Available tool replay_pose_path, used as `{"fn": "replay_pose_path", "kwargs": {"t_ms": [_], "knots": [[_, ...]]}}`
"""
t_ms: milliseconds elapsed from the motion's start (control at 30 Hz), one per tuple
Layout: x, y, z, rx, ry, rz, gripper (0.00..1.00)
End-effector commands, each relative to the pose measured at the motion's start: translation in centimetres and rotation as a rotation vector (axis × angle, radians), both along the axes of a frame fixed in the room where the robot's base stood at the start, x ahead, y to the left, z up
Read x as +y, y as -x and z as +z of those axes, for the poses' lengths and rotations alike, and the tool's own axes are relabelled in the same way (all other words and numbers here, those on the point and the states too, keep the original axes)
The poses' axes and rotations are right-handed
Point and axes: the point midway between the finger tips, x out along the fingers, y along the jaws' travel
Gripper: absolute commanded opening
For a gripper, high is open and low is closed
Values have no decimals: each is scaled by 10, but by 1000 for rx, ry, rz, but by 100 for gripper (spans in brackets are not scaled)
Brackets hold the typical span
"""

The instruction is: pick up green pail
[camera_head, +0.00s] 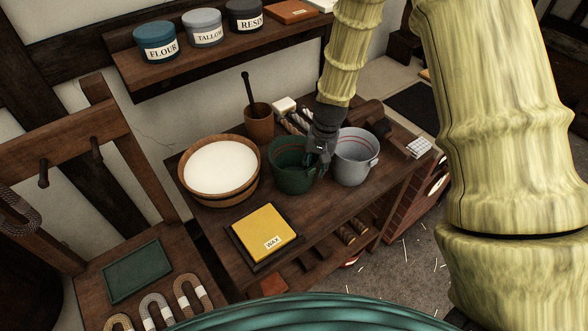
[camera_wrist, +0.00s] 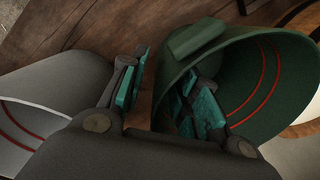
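The green pail (camera_head: 290,172) stands on the dark wooden table, with a red line around its inside. My gripper (camera_head: 319,152) is over the pail's right rim in the head view, pointing down. In the wrist view the fingers of my gripper (camera_wrist: 168,85) straddle the wall of the green pail (camera_wrist: 255,90). One finger is inside the pail and the other outside, with a gap between the outer finger and the wall. The gripper looks open. The inner finger's contact with the wall is hard to tell.
A grey pail (camera_head: 354,160) stands close on the right, near my outer finger. A wooden tub of white stuff (camera_head: 220,168) is on the left. A yellow wax block (camera_head: 264,232) lies in front, and a brown cup (camera_head: 257,117) stands behind. A shelf (camera_head: 190,62) with tins hangs on the wall.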

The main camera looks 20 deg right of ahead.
Motion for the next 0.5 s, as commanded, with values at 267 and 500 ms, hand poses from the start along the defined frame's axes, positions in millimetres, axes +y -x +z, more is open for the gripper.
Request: {"fn": "replay_pose_path", "kwargs": {"t_ms": [267,500], "knots": [[0,0,0,0,0,0,18],[0,0,0,0,0,0,0]]}}
